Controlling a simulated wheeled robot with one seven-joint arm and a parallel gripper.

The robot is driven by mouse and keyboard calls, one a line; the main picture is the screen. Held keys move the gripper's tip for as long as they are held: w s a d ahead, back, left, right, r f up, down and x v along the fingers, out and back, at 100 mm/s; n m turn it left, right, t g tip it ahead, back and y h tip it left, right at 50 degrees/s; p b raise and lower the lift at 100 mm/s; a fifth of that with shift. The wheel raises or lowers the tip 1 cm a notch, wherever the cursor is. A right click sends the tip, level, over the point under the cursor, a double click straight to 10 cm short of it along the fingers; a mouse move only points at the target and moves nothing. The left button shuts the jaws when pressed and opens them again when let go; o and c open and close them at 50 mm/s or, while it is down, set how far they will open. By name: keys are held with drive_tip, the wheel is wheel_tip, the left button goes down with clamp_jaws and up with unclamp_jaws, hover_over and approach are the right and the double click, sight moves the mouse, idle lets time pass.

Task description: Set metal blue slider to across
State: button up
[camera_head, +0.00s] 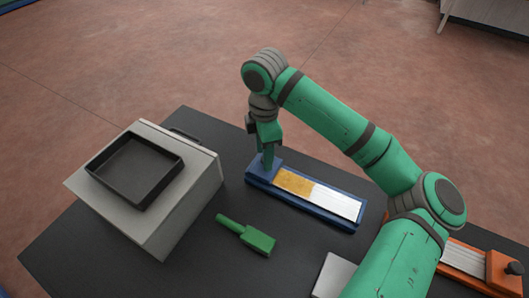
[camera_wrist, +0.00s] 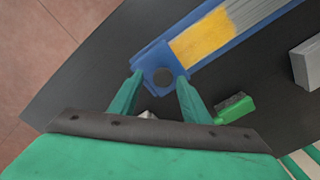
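The metal blue slider is a long blue track (camera_head: 318,212) with a yellow and a silver stretch along its bed; it also shows in the wrist view (camera_wrist: 218,52). Its blue sliding block (camera_head: 254,168) sits at the left end and has a dark round knob (camera_wrist: 163,77) on top. My gripper (camera_head: 268,162) points down over this block. In the wrist view my gripper's (camera_wrist: 160,84) two fingers are apart, one on each side of the knob, with gaps visible. Whether the fingertips touch the block I cannot tell.
A grey box (camera_head: 190,200) with a black tray (camera_head: 106,180) on top stands to the left. A green handled tool (camera_head: 255,240) lies in front of the track. A pale block (camera_head: 333,277) is near the front. An orange slider (camera_head: 500,272) is at far right, partly behind my arm.

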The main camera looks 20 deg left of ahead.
wheel_tip(320, 180, up, 11)
idle(0.7)
drive_tip(key=shift+d+f, duration=0.1)
